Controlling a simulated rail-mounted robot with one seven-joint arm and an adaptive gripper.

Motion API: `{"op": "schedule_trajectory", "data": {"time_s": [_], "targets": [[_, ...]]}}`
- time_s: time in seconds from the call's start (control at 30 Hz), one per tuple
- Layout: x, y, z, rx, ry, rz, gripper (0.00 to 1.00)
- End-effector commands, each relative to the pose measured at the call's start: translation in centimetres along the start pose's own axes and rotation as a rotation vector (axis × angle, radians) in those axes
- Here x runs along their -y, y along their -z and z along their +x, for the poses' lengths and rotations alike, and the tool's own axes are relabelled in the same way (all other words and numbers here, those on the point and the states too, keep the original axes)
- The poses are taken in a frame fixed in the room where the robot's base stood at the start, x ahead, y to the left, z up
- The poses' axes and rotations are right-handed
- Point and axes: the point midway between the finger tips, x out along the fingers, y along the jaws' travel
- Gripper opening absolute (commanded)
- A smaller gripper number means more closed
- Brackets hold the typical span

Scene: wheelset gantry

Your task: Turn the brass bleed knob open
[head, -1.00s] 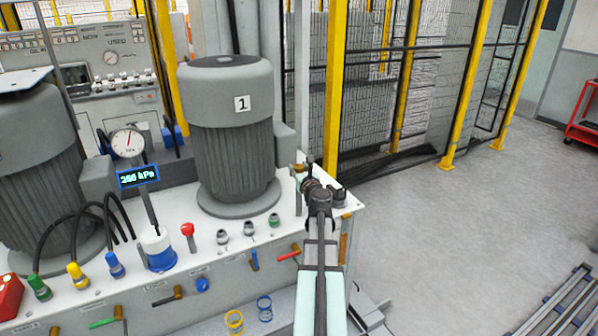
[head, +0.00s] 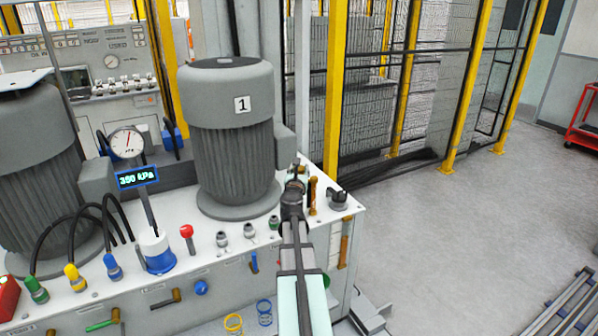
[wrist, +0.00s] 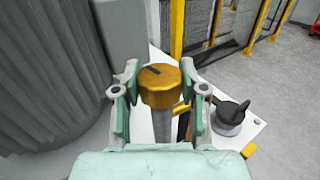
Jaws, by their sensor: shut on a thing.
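The brass bleed knob (wrist: 160,84) is a short gold cylinder with a dark slot-like mark on its top, standing on a grey stem. In the wrist view it sits between the two green-padded fingers of my gripper (wrist: 161,92), which is shut on it from both sides. In the head view my gripper (head: 294,188) is at the right end of the white bench, just right of motor 1, and mostly hides the knob.
Grey motor 1 (head: 230,140) stands close to the left of my gripper. A black rotary knob (head: 338,199) is to the right, near the bench corner. An orange upright handle (head: 313,195) is beside my gripper. A pressure gauge (head: 127,142) with a blue kPa display (head: 138,177) stands left.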

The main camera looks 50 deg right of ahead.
Motion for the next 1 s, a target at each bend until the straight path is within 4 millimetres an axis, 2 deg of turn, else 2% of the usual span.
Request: {"op": "schedule_trajectory", "data": {"time_s": [0.17,0.2,0.27,0.67,0.87,1.0], "targets": [[-0.1,-0.2,0.2,0.002,-0.003,-0.001,0.07],[-0.1,-0.2,0.2,0.002,-0.003,-0.001,0.49],[-0.1,-0.2,0.2,0.002,-0.003,-0.001,0.68],[0.0,-0.1,-0.2,0.001,-0.002,-0.001,0.68],[0.0,-0.1,-2.1,0.001,-0.002,-0.001,0.68],[0.0,-0.1,-4.5,0.001,-0.002,-0.001,0.68]]}}
